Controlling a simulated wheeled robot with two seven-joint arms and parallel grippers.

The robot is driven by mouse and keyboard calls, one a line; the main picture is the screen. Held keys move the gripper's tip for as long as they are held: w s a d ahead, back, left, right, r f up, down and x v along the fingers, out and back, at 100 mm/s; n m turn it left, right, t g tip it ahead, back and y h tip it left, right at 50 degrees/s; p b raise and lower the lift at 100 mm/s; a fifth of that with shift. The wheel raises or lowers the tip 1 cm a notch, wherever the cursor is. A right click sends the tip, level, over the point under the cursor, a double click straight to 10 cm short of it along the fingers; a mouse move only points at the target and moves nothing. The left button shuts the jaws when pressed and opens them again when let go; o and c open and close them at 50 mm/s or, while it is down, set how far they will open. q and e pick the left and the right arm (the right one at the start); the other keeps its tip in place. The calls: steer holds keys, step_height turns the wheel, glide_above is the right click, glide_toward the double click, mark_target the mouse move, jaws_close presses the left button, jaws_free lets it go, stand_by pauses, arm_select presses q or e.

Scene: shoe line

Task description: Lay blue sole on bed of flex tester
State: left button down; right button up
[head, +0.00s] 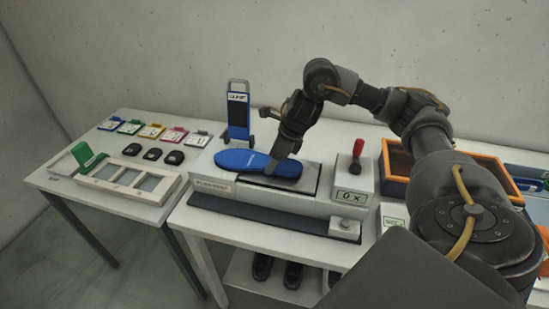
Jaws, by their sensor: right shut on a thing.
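The blue sole (241,160) lies lengthwise over the bed (310,178) of the flex tester (253,205), its left end reaching past the dark bed plate. I cannot tell whether it rests on the bed or is held just above it. My right gripper (272,166) comes down from above and is shut on the sole to the right of its middle. The gripper hides part of the sole. My left gripper is not in view.
A red-handled lever (370,158) and a counter reading 0 stand on the tester's right. A blue upright stand (238,112) is behind the sole. An orange-rimmed bin (398,187) is at the right. Coloured cards and black pieces lie on the left table (113,206).

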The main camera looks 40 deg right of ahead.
steer(key=o, duration=1.2)
steer(key=p+v, duration=0.3)
steer(key=v, duration=0.7)
steer(key=shift+s+r, duration=0.1)
steer(key=shift+r, duration=0.25)
steer(key=shift+s+f, duration=0.1)
